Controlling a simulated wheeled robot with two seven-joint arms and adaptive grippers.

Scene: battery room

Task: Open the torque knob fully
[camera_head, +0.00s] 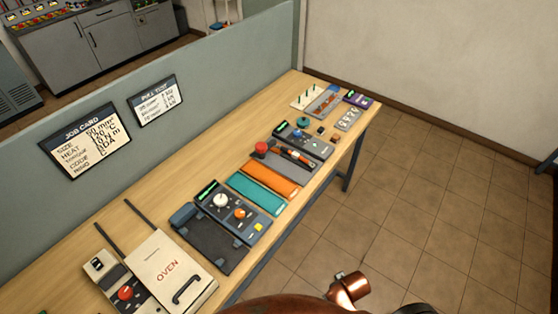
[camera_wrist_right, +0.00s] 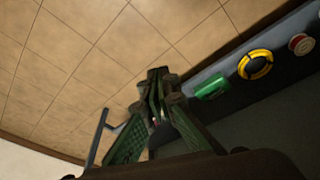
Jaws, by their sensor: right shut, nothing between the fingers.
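No knob in view has a readable torque label, so I cannot tell which is the torque knob. A grey control unit (camera_head: 254,228) on the bench carries a white knob (camera_head: 220,200) and an orange knob (camera_head: 240,214). Farther along, a dark device (camera_head: 312,141) has a teal round part (camera_head: 303,122) near it. My right gripper (camera_wrist_right: 156,78) is shut and empty in the right wrist view, with floor tiles behind it. Its fingers are not visible in the head view and touch no knob. My left gripper is out of view.
The wooden bench (camera_head: 165,210) runs along a grey partition (camera_head: 215,75). An oven (camera_head: 158,272) and a red-knobbed unit (camera_head: 125,293) stand at its near end. Orange and teal strips (camera_head: 258,194) lie midway. The tiled floor (camera_head: 440,200) to the right is clear.

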